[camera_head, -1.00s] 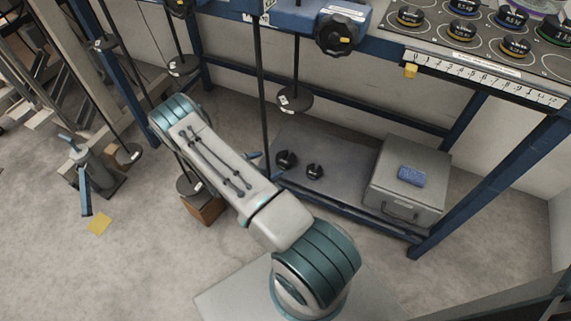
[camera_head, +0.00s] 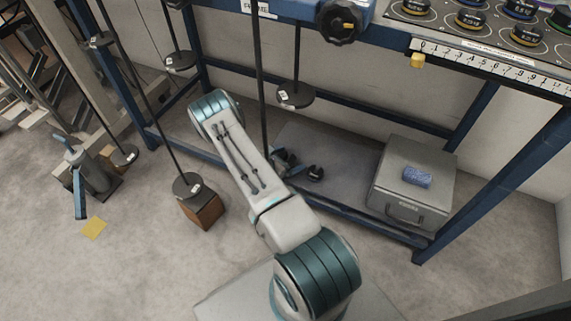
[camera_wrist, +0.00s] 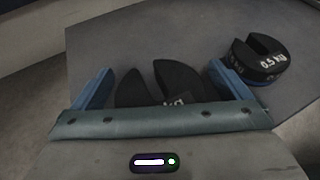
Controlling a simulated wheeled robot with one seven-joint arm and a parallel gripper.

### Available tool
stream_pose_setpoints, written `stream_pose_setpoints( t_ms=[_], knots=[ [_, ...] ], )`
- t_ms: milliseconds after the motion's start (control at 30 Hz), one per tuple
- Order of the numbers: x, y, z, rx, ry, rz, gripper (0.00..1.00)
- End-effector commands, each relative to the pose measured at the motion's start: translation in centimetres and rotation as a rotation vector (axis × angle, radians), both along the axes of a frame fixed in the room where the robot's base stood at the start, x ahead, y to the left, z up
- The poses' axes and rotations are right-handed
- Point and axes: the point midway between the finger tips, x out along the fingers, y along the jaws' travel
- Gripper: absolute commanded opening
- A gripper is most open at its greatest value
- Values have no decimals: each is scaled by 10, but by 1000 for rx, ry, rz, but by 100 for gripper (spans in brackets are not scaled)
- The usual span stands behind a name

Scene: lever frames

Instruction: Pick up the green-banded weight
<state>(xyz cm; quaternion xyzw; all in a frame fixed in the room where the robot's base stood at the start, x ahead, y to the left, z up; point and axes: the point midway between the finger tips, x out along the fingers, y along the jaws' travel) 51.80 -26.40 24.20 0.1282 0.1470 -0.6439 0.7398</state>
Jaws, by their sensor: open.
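In the wrist view my gripper (camera_wrist: 160,78) is open, with a blue finger on each side of a dark slotted weight (camera_wrist: 180,80). That weight's label is partly hidden by the gripper body, and its band colour does not show. A second slotted weight marked 0.5 kg (camera_wrist: 258,58), with a blue band low on its side, lies outside the right finger. In the head view one lower-shelf weight (camera_head: 316,173) shows beside my gripper; the other is mostly hidden. A green-banded weight (camera_head: 561,17) sits on the upper bench at the right edge.
The lower shelf (camera_head: 345,160) also bears a grey metal box (camera_head: 397,207) with a blue roll (camera_head: 417,177) on top. Blue frame posts and a hanging rod (camera_head: 259,90) stand close to my arm. A hanger weight (camera_head: 187,186) is over a wooden block (camera_head: 203,210).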

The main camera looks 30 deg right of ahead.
Motion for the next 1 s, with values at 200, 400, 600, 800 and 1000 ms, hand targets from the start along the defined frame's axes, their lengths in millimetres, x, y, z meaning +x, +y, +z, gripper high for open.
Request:
stream_pose_setpoints(
  t_ms=[200,400,600,800,1000],
  knots=[
    [0,0,1,0,0,0,75],
    [1,0,3,-4,-3,0,26],
    [1,0,3,-4,-3,0,26],
    [2,0,25,-4,-4,1,26],
    [2,0,62,-4,-5,2,26]
  ],
)
